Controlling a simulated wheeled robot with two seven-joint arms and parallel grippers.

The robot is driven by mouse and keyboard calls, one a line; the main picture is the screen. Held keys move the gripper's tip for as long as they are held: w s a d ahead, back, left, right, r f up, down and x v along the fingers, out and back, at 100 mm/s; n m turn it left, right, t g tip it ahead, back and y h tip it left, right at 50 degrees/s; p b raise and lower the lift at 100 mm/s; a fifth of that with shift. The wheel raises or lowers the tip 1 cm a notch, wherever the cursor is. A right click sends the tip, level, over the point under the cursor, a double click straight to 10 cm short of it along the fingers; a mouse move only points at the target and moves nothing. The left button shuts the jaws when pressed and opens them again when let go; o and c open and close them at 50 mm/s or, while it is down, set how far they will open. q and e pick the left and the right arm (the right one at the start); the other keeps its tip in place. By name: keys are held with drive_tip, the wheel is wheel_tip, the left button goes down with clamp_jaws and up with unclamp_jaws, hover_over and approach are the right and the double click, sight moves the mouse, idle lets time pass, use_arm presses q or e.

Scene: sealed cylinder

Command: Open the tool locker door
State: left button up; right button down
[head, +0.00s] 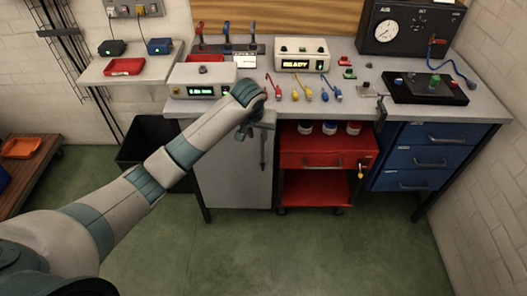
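The tool locker is under the workbench, and its plain light grey door (232,178) faces me. The door looks shut. A thin dark upright handle (263,150) is near the door's right edge. My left arm reaches in from the lower left and covers the door's upper left part. My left gripper (243,131) is dark and small, at the top of the door, a little left of and above the handle. The wrist partly hides it, so I cannot tell whether its fingers are open or touch anything. My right gripper is out of view.
A red tool cart (315,160) stands right of the locker, with blue drawers (425,155) beyond it. A black bin (142,140) is to the left. The workbench (290,108) overhangs the door, bearing meters and clips. Green floor in front is clear.

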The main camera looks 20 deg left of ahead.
sight(262, 150)
use_arm(q)
drive_tip(key=shift+f, duration=0.15)
drive_tip(key=x, duration=1.7)
drive_tip(key=shift+f+p, duration=0.1)
drive_tip(key=shift+p, duration=0.3)
clamp_jaws()
